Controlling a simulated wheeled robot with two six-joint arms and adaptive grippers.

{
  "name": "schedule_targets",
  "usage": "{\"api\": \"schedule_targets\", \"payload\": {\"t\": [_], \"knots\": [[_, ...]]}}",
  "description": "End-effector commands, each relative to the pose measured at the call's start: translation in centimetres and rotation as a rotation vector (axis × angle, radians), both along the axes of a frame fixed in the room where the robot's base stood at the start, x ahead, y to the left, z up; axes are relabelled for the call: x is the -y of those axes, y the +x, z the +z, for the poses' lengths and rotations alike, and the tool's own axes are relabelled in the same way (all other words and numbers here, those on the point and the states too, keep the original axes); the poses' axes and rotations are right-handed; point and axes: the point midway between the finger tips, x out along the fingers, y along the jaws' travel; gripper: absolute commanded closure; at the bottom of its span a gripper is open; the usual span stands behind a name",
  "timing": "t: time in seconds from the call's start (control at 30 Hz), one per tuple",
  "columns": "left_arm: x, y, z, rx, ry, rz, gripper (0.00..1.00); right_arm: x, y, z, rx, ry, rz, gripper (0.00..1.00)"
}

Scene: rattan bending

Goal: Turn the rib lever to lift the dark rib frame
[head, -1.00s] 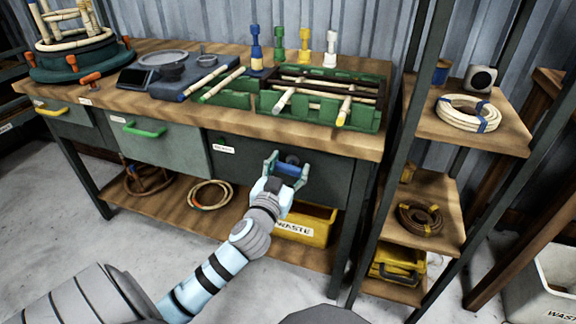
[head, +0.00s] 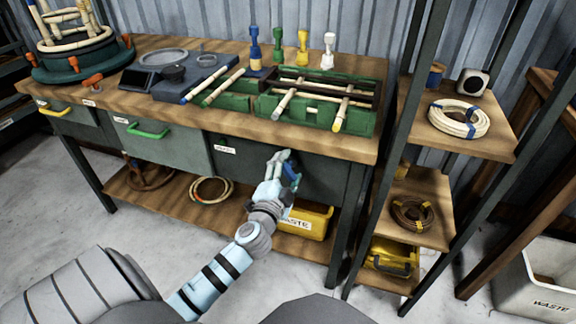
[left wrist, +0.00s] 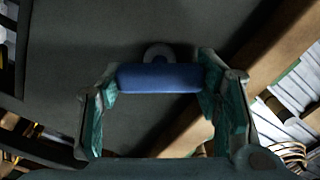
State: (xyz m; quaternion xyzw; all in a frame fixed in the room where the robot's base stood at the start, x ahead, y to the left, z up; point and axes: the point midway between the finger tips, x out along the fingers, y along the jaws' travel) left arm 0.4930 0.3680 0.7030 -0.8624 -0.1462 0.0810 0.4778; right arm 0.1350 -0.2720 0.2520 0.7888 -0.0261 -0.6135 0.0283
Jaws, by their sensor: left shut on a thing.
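The rib lever has a blue grip bar on a grey pivot, on the dark front panel under the workbench. In the left wrist view the blue bar (left wrist: 160,78) spans between the two fingers, with its round grey pivot (left wrist: 158,52) behind. My left gripper (head: 287,168) is shut on the bar and hides much of it in the head view. The bar now stands steeply tilted there. The dark rib frame (head: 374,96) is at the green tray (head: 312,119) on the bench, among pale canes. How high it stands is hard to tell. My right gripper is not in view.
The wooden bench (head: 180,108) carries a scale, coloured pegs and a caned form (head: 80,62). A rack with coils (head: 458,118) stands at the right.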

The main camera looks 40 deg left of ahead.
Motion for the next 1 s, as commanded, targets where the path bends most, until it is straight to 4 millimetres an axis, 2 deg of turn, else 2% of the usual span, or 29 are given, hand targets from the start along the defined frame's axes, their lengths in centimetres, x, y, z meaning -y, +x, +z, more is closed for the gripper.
{"api": "schedule_targets", "payload": {"t": [0.5, 1.0], "knots": [[0.1, 0.0, -0.2, -0.142, 0.403, -0.001, 0.7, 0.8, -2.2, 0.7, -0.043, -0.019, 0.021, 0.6], [0.1, 0.0, -0.4, -0.188, 0.54, -0.002, 0.7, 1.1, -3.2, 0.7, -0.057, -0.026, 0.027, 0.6]]}}
